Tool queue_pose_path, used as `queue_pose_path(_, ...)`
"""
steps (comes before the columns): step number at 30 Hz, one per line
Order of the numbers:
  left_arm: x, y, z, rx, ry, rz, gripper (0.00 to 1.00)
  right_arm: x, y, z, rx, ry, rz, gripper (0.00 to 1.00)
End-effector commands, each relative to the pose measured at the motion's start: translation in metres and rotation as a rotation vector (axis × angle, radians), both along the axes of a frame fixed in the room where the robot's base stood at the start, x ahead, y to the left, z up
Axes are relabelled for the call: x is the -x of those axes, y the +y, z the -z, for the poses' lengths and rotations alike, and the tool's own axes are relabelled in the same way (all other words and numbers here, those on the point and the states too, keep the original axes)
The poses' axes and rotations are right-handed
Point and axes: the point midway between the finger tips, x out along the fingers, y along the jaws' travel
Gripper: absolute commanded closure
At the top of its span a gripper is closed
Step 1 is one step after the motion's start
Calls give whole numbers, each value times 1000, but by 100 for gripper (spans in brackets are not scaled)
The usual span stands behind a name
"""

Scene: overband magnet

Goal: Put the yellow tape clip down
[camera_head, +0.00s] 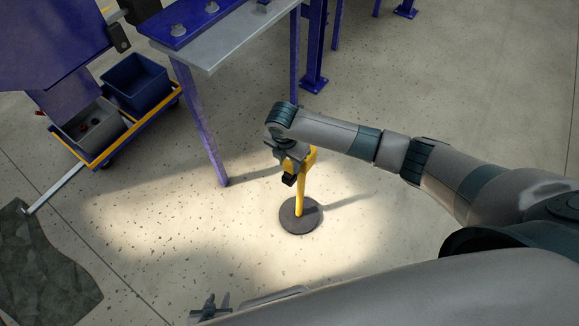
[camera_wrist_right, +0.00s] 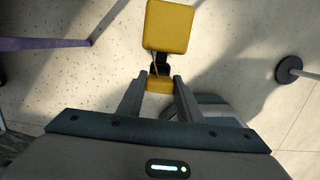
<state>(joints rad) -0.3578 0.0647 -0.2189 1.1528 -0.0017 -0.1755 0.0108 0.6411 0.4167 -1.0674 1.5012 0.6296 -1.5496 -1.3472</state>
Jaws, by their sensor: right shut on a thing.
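In the right wrist view, the right gripper (camera_wrist_right: 160,88) is shut on the yellow tape clip (camera_wrist_right: 160,85), a small yellow piece between the fingertips. A black part and a larger yellow block (camera_wrist_right: 168,27) lie just beyond it; I cannot tell whether the clip touches the block. My left gripper (camera_head: 212,306) is low at the bottom edge of the head view, partly hidden, its finger opening unclear.
A grey table with blue legs (camera_head: 205,125) stands behind, left of the post. A yellow-edged cart with a blue bin (camera_head: 135,80) and a grey bin (camera_head: 72,125) is at left. A dark mat (camera_head: 45,275) lies front left. Floor around the post is clear.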

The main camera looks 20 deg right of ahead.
Motion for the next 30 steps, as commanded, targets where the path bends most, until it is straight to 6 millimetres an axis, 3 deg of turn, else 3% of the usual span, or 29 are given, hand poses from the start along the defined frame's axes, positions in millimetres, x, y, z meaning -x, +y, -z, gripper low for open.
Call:
queue_pose_path(7,1,-2,0,3,-6,1,69,1,0,27,0,1,-1,89)
queue_pose_path(20,0,-3,0,5,-10,1,69,1,0,32,1,1,-1,89)
queue_pose_path(21,0,-3,0,4,-7,2,69,1,0,31,0,0,-1,61)
queue_pose_path(23,-1,-3,-1,4,-8,2,69,1,0,31,1,1,-1,49)
queue_pose_path(30,-2,-3,-2,5,-12,1,69,1,0,31,1,1,-1,49)
